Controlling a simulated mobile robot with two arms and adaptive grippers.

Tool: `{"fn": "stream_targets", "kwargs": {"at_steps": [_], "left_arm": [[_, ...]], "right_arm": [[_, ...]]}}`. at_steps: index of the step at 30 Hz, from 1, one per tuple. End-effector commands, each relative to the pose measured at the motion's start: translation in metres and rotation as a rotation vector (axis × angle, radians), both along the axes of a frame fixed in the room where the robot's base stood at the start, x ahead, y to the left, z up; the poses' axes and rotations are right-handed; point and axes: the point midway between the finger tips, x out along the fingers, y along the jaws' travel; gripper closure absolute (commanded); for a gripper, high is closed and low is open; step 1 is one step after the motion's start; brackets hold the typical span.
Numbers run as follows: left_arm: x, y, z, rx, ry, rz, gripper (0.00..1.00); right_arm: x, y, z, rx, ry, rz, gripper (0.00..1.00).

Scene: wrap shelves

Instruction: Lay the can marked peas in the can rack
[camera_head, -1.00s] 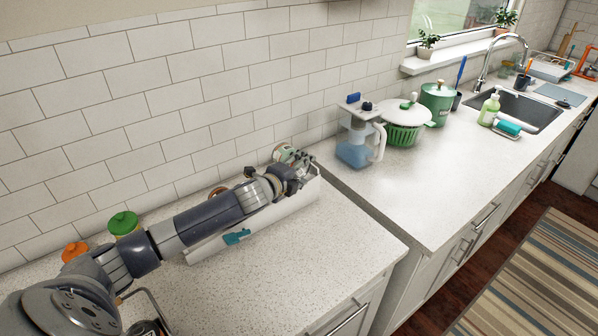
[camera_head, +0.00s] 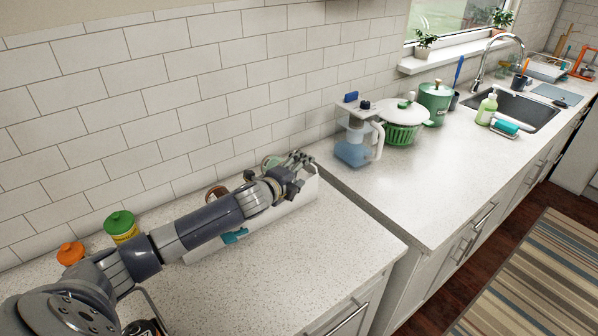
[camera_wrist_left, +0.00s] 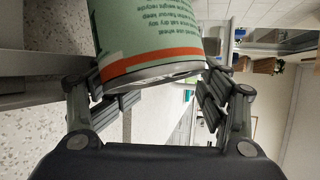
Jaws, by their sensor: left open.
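A pale green can (camera_wrist_left: 150,40) with an orange band fills the top of the left wrist view. Its small print shows upside down, but no name such as peas is readable. My left gripper (camera_head: 300,163) is open at the far end of the long white rack (camera_head: 290,210); in the wrist view its fingers (camera_wrist_left: 162,100) stand apart on either side of the can's rim. A pale green round end (camera_head: 270,162) shows just behind my wrist in the head view. I cannot tell whether the can rests fully in the rack. My right gripper is not in view.
A brown-topped item (camera_head: 216,193) sits behind my arm. A green-lidded jar (camera_head: 121,227) and an orange-lidded one (camera_head: 70,254) stand by the wall. A blue water jug (camera_head: 355,145) stands on the counter to the right. The counter in front of the rack (camera_head: 300,270) is clear.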

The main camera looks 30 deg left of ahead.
Motion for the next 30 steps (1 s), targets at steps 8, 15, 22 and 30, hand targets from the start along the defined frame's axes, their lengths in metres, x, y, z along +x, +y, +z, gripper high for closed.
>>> {"fn": "stream_targets", "kwargs": {"at_steps": [8,15,22,30], "left_arm": [[-0.012,-0.002,-0.015,-0.009,0.031,0.001,0.19],[-0.043,-0.005,-0.002,-0.007,0.025,-0.004,0.19],[-0.078,-0.009,0.016,-0.011,0.016,-0.009,0.19],[-0.106,-0.005,0.031,-0.004,0.004,-0.002,0.19]], "right_arm": [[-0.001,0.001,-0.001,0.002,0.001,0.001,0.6],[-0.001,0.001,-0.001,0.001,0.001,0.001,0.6],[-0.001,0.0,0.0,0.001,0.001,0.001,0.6],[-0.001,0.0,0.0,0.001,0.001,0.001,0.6]]}}
